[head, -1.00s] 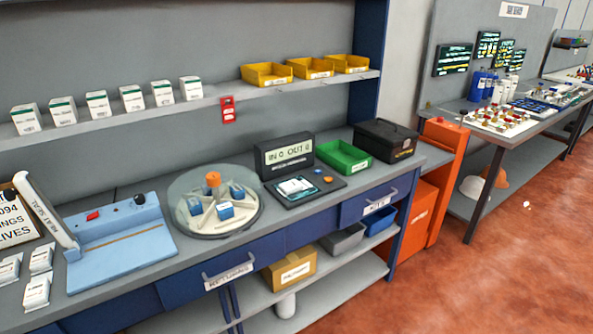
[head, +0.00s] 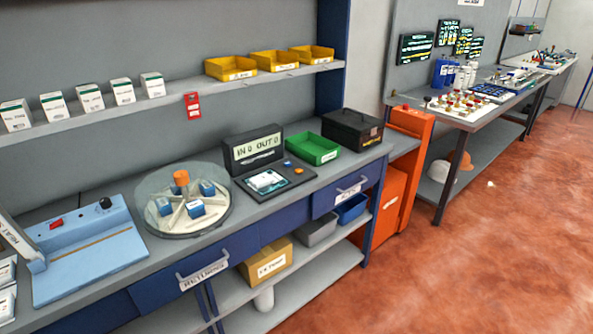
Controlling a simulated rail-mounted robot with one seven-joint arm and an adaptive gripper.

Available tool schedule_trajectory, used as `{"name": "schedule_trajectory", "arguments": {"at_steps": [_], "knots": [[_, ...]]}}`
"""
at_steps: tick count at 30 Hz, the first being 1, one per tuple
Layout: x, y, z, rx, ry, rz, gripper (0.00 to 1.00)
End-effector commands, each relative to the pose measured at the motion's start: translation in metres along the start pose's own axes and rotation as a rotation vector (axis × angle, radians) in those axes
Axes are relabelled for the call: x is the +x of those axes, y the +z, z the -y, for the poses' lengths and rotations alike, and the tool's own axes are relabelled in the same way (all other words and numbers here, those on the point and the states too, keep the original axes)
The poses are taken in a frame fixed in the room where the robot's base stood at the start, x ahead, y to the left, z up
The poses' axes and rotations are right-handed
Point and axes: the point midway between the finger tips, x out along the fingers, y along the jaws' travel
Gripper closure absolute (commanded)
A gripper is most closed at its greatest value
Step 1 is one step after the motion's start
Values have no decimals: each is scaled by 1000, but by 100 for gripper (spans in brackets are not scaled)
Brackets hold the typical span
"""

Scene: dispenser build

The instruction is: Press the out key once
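A dark counter unit with a lit display (head: 257,149) reading "IN 0 OUT 0" stands on the bench, right of the round dispenser. On its flat base are a small blue key (head: 287,164) and an orange key (head: 299,170), side by side. Key labels are too small to read, so I cannot tell which is the out key. A white packet or card (head: 265,180) lies on the base left of the keys. My gripper is not in view.
The clear-walled round dispenser (head: 183,200) with blue boxes and an orange knob stands left of the unit. A green tray (head: 316,149) and a black box (head: 352,131) stand behind and right. A blue sealer (head: 88,250) is at left. Floor (head: 470,260) right is clear.

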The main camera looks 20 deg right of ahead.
Motion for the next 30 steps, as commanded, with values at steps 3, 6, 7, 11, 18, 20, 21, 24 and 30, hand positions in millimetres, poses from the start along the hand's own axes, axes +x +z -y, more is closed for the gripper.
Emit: {"name": "schedule_trajectory", "arguments": {"at_steps": [3, 6, 7, 11, 18, 20, 21, 24, 30], "knots": [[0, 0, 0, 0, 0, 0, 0], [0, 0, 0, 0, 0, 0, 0], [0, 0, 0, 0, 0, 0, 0], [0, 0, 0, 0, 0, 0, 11], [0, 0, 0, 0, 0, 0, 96], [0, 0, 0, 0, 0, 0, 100], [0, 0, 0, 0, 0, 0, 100], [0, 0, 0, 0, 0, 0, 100], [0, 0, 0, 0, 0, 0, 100]]}}
